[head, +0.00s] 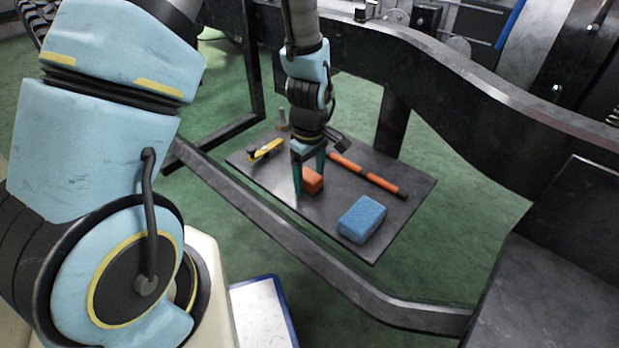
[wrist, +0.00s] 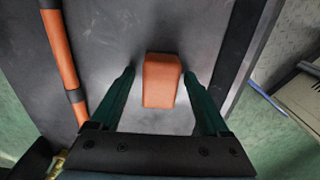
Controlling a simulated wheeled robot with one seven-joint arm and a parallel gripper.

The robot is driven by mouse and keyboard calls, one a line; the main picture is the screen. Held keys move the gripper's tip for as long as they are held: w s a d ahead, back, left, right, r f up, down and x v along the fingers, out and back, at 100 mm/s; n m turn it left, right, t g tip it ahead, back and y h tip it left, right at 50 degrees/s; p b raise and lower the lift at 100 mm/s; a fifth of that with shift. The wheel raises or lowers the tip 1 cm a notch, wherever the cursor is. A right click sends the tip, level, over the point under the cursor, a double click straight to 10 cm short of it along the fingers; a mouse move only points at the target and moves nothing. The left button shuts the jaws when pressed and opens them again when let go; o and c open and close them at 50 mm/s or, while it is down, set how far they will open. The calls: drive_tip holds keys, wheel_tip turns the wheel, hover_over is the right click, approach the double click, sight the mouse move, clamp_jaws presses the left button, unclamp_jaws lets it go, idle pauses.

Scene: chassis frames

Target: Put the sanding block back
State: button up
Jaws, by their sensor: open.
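The sanding block looks to be the small orange block (head: 313,181), lying on a dark flat board (head: 408,213) among other items. In the wrist view the orange block (wrist: 161,80) lies between the two green fingers, with a gap showing on each side. My gripper (head: 308,172) points down over the board and is open around the block; the wrist view also shows the open gripper (wrist: 160,98). In the head view a finger hides part of the block.
A blue sponge-like block (head: 361,218) lies near the board's front right. An orange and black rod (head: 367,175) lies behind the block. A yellow and black tool (head: 265,150) lies at the left. Dark chassis rails (head: 285,232) run in front of and behind the board.

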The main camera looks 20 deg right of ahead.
sight(309, 175)
wheel_tip(309, 175, up, 12)
drive_tip(key=p, duration=0.3)
drive_tip(key=shift+f, duration=0.15)
drive_tip(key=a+r+m, duration=0.3)
drive_tip(key=a+r, duration=0.2)
drive_tip(key=a, duration=0.7)
drive_tip(key=w+a+r+m+t, duration=0.1)
drive_tip(key=a+r+m, duration=0.3)
drive_tip(key=a, duration=0.9)
drive_tip(key=shift+a+r+t, duration=0.2)
drive_tip(key=shift+r+t, duration=0.1)
drive_tip(key=shift+r, duration=0.3)
drive_tip(key=shift+w, duration=0.15)
wheel_tip(309, 175, up, 28)
drive_tip(key=p, duration=2.8)
drive_tip(key=shift+r+p, duration=0.25)
drive_tip(key=shift+p, duration=0.15)
